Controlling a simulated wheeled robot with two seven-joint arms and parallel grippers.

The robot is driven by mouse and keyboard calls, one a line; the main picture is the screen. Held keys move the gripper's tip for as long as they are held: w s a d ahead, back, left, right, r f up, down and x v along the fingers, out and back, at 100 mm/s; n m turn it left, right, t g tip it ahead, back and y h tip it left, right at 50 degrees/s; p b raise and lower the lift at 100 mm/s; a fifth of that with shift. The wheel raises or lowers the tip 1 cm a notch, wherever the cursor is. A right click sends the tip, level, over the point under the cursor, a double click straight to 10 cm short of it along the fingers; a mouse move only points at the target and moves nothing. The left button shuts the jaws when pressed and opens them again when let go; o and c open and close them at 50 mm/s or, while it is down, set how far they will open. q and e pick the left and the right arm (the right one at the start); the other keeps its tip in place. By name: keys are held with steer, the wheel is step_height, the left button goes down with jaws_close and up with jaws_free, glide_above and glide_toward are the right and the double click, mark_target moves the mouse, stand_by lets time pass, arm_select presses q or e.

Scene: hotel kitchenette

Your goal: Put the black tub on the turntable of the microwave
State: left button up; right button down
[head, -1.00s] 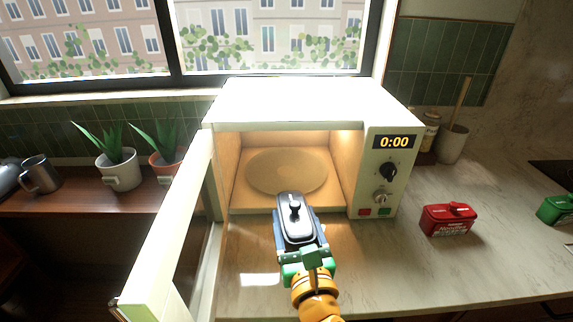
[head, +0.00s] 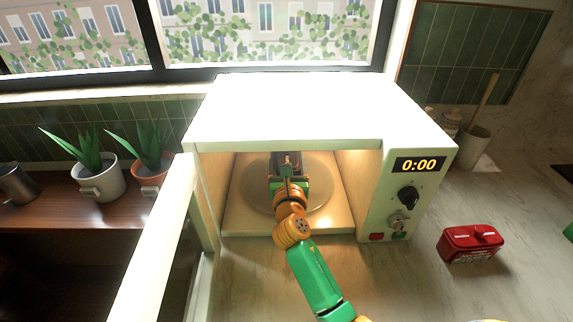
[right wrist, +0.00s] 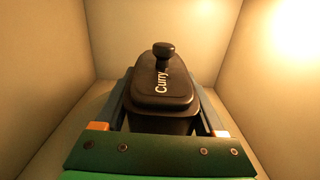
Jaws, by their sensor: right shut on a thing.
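The black tub (right wrist: 163,95) has a lid with a round knob and the word "Curry" in white. It also shows in the head view (head: 287,158), inside the lit microwave (head: 290,110). My right gripper (head: 288,172) reaches in through the open front and is shut on the tub, one finger on each side in the right wrist view (right wrist: 163,110). The tub is over the back part of the round turntable (head: 254,200). I cannot tell whether its base touches the turntable. My left gripper is not in view.
The microwave door (head: 155,250) stands open on the left. The control panel (head: 405,195) reads 0:00. A red tub (head: 471,243) stands on the counter to the right. Potted plants (head: 97,180) and a metal mug (head: 17,184) stand on the left shelf.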

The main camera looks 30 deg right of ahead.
steer(key=shift+x, duration=0.85)
step_height(320, 180, down, 3)
steer(key=shift+w+f+b, duration=0.1)
steer(key=shift+b, duration=0.8)
steer(key=shift+f, duration=0.25)
steer(key=shift+r, duration=0.15)
steer(key=shift+c, duration=2.1)
jaws_free()
steer(key=shift+f, duration=0.25)
steer(key=o, duration=0.4)
steer(key=shift+r, duration=0.1)
steer(key=shift+r, duration=0.1)
